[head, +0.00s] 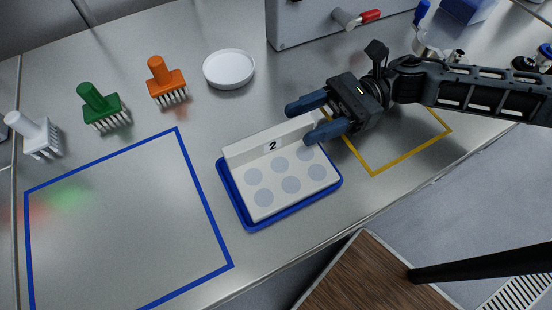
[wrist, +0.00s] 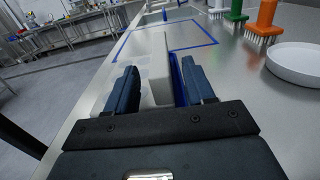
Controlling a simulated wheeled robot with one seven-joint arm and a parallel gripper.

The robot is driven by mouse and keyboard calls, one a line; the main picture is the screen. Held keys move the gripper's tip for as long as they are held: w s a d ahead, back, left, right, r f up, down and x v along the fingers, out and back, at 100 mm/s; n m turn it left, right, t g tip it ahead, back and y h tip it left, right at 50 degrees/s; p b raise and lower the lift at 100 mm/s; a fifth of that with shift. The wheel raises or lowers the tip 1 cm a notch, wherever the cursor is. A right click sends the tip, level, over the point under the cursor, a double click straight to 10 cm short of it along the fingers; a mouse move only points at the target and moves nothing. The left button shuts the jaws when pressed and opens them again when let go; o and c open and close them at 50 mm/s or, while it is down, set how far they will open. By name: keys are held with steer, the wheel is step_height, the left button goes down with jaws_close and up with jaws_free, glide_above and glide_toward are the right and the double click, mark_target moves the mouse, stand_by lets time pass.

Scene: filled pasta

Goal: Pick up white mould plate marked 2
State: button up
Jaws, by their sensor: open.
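The white mould plate marked 2 (head: 268,173) lies in a blue tray (head: 294,212) in the middle of the head view. It has several round grey cavities and a raised wall with the number 2 along its far side. My gripper (head: 301,122) is open at the right end of that wall, with one finger on each side of its line. In the wrist view the wall (wrist: 160,68) shows between my two open fingers (wrist: 159,68), with a gap to each. I cannot tell whether either finger touches it.
A blue-outlined square (head: 207,207) is at left and a yellow-outlined one (head: 404,157) is under my arm. White (head: 36,133), green (head: 101,105) and orange (head: 165,80) pronged stamps and a round white dish (head: 229,69) stand behind. A grey machine (head: 310,20) is at the back.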

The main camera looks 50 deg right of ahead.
mark_target(285, 127)
steer(key=x, duration=0.2)
steer(key=p+x, duration=0.1)
steer(key=shift+w+a+r, duration=0.1)
steer(key=shift+a+r, duration=0.2)
steer(key=shift+a, duration=0.05)
steer(key=shift+w+a+f, duration=0.1)
steer(key=shift+w+a, duration=0.05)
steer(key=shift+a, duration=0.35)
steer(key=shift+c, duration=0.4)
jaws_close()
